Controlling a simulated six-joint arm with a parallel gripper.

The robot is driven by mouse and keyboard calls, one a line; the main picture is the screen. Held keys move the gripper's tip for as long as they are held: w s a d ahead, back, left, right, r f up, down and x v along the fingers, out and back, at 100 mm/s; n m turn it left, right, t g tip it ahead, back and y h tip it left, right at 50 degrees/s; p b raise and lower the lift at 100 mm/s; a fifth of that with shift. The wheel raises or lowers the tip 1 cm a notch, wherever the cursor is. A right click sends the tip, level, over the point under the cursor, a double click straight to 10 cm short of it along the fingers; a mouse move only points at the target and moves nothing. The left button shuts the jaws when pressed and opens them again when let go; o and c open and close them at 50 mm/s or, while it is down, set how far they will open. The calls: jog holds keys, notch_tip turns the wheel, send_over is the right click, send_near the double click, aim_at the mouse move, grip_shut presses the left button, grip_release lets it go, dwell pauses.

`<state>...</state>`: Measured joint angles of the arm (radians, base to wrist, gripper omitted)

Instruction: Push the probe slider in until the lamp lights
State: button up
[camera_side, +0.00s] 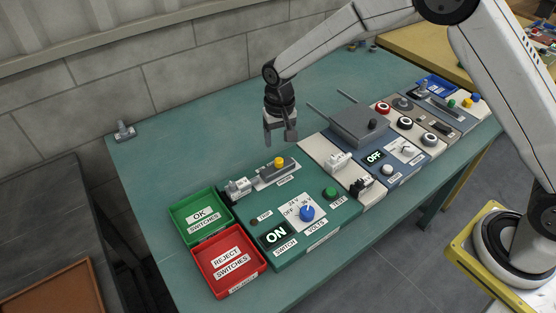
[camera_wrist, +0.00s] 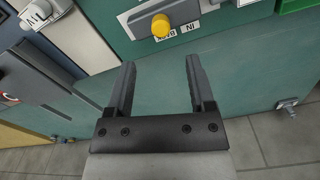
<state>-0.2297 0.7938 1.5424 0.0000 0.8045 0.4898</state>
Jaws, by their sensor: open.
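The probe slider's yellow knob (camera_side: 279,162) sits on a short grey track (camera_side: 266,174) at the back of the green panel. In the wrist view the same yellow knob (camera_wrist: 160,25) shows near the top, with a label reading IN to its right. My gripper (camera_side: 281,138) is open and empty, behind and above the knob, apart from it. In the wrist view its fingers (camera_wrist: 160,65) point towards the knob with a gap between. A small dark dome (camera_side: 254,221) on the panel's left may be the lamp; it looks unlit, and its label is too small to read.
The green panel (camera_side: 331,235) also bears a blue dial (camera_side: 307,213), a green button (camera_side: 330,193) and an ON display (camera_side: 276,234). Green (camera_side: 183,229) and red (camera_side: 240,283) bins stand left. A grey box with two rods (camera_side: 358,124) stands right.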

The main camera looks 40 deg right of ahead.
aim_at(279, 159)
jog(key=shift+f, duration=0.15)
jog(key=shift+f, duration=3.85)
grip_shut()
jog(key=shift+r, duration=0.1)
